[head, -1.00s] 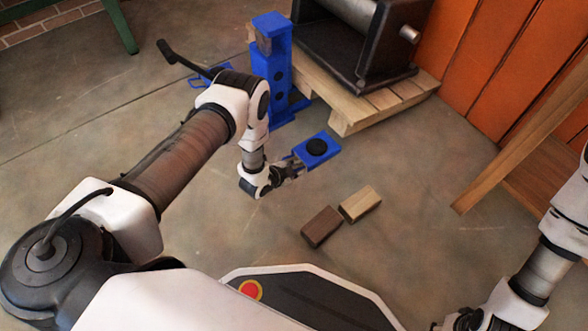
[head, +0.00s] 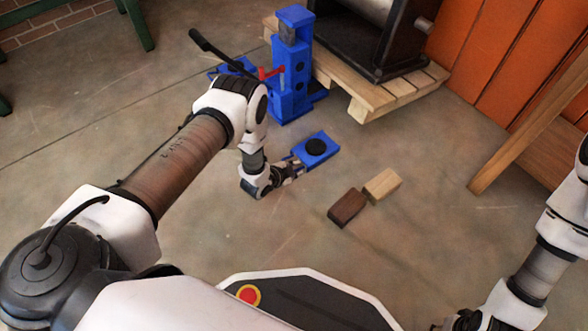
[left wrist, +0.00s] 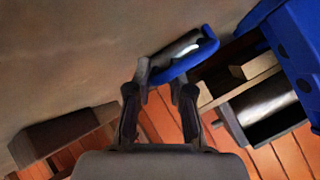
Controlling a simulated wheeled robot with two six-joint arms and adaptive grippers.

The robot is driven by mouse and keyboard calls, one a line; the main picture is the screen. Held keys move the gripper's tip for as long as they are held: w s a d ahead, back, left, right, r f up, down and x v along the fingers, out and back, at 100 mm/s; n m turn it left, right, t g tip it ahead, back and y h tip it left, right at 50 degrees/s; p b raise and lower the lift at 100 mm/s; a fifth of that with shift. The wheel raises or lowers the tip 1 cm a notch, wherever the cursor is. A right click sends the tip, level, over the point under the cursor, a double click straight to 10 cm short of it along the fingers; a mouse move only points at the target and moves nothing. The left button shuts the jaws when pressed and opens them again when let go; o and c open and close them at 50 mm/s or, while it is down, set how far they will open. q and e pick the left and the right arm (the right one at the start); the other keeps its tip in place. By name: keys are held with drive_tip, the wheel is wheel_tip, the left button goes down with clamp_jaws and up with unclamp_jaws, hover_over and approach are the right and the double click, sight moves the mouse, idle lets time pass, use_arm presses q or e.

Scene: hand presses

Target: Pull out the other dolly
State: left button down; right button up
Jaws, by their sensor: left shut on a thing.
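A low blue dolly (head: 318,149) with a round black pad on top is held just above or on the floor, in front of the pallet; its height is hard to tell. My left gripper (head: 290,168) is shut on its near end. In the left wrist view the fingers (left wrist: 160,88) close on the dolly (left wrist: 198,60), whose blue edge and roller show. My right gripper (head: 460,321) is dark and partly cut off at the bottom edge; its jaws are unclear.
A blue jack (head: 290,100) stands at the edge of a wooden pallet (head: 385,97) bearing a dark roller machine (head: 358,45). A black lever (head: 212,50) rises beside it. A brown block (head: 346,207) and a light block (head: 382,185) lie on the floor. A wooden leg (head: 520,140) stands right.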

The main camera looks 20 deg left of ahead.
use_arm(q)
drive_tip(key=shift+s+a+f, duration=0.1)
drive_tip(key=shift+s+a, duration=0.1)
drive_tip(key=shift+s, duration=0.25)
use_arm(e)
drive_tip(key=shift+s+a, duration=0.2)
drive_tip(key=shift+s, duration=0.2)
use_arm(q)
drive_tip(key=c, duration=1)
unclamp_jaws()
drive_tip(key=shift+o, duration=0.2)
drive_tip(key=v, duration=1.2)
